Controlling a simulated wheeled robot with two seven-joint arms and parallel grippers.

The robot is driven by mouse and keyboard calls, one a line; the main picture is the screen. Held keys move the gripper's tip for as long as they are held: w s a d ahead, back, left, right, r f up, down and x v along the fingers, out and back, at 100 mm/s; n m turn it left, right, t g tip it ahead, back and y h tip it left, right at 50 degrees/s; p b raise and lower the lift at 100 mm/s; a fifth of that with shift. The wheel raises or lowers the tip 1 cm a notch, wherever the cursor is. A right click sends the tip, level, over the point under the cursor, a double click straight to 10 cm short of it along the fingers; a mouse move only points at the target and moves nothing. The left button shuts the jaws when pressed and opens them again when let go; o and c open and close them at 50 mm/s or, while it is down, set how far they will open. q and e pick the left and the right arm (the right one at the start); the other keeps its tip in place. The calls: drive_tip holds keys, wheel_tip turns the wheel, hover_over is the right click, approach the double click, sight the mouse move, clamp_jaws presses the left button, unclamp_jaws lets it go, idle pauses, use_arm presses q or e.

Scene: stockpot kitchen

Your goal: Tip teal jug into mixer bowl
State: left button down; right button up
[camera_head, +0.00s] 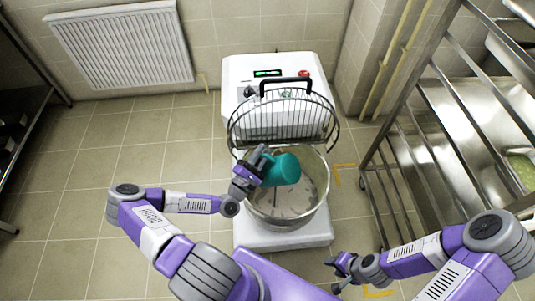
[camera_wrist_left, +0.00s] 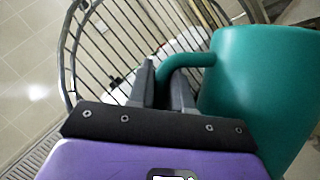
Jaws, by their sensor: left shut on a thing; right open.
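The teal jug (camera_head: 282,170) is held over the left part of the mixer bowl (camera_head: 308,211), tilted with one end toward the right. My left gripper (camera_head: 257,161) is shut on the jug's handle; in the left wrist view the handle (camera_wrist_left: 180,62) passes between the fingers and the jug body (camera_wrist_left: 262,85) fills the right side. The bowl is a wide metal bowl on the white mixer; what lies in its bottom is hard to tell. My right gripper (camera_head: 340,271) is open and empty, low and right of the mixer base. The inside of the jug is hidden.
The mixer's wire guard (camera_head: 285,112) stands raised behind the bowl, close to my left gripper; it also shows in the left wrist view (camera_wrist_left: 105,50). A metal rack (camera_head: 440,125) stands at the right. A radiator (camera_head: 120,45) hangs on the back wall.

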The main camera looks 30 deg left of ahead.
use_arm(q)
drive_tip(key=shift+s+a+f+n+t+y, duration=0.15)
drive_tip(key=shift+a+f+n+y, duration=0.2)
drive_tip(key=shift+a+n, duration=0.35)
drive_tip(key=shift+s+a+f+n+t+y, duration=0.15)
drive_tip(key=shift+a+f+n+y, duration=0.15)
drive_tip(key=shift+a+n, duration=0.35)
drive_tip(key=shift+s+a+f+n+t+y, duration=0.15)
drive_tip(key=shift+a+f+n+y, duration=0.15)
drive_tip(key=shift+a+n, duration=0.35)
drive_tip(key=shift+a, duration=0.1)
drive_tip(key=shift+s+f, duration=0.1)
idle(1.3)
